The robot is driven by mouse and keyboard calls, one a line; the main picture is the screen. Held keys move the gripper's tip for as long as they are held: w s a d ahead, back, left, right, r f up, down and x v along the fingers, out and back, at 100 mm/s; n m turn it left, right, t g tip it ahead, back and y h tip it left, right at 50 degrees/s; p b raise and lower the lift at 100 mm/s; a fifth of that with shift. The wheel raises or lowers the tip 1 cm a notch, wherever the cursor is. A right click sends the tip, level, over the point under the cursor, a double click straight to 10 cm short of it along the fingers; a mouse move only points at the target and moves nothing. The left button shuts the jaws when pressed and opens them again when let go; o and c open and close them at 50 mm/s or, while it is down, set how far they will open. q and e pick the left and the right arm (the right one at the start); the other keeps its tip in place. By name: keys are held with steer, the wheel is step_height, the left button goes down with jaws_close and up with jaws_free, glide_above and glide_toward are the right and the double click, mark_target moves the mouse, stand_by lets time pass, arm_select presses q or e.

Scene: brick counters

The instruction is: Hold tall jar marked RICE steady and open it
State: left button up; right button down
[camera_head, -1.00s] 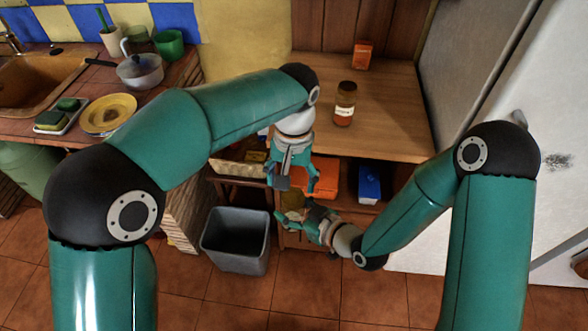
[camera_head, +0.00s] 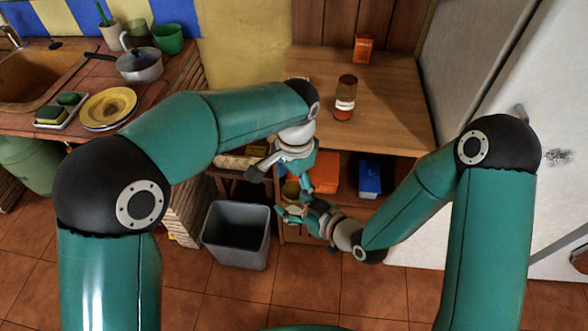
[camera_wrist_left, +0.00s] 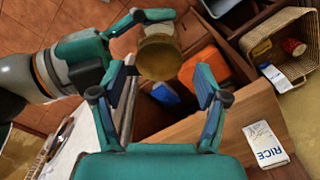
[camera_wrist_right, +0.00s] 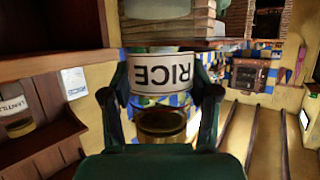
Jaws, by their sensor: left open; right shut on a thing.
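The RICE jar (camera_wrist_right: 158,75) has a white label, which reads upside down in the right wrist view. Its brown-gold round end (camera_wrist_left: 160,57) faces the left wrist camera, and a little of it shows in the head view (camera_head: 291,190). My right gripper (camera_wrist_right: 161,95) is shut around the jar's sides and holds it in the air before the shelf. My left gripper (camera_wrist_left: 160,90) is open and empty. Its fingers spread on either side, short of the jar's round end, with a gap. In the head view the left gripper (camera_head: 281,180) is just above the jar.
A brown jar (camera_head: 345,98) stands on the wooden counter (camera_head: 390,115), with an orange box (camera_head: 363,48) behind. A white RICE packet (camera_wrist_left: 265,145) lies near the counter's edge. Orange and blue boxes (camera_head: 369,178) sit on the shelf below. A grey bin (camera_head: 237,236) stands left.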

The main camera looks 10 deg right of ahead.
arm_select(q)
steer(key=shift+f, duration=1.1)
steer(key=c, duration=1.2)
steer(key=shift+n, duration=0.5)
steer(key=shift+r, duration=0.3)
steer(key=shift+r, duration=0.85)
steer(key=shift+r, duration=0.1)
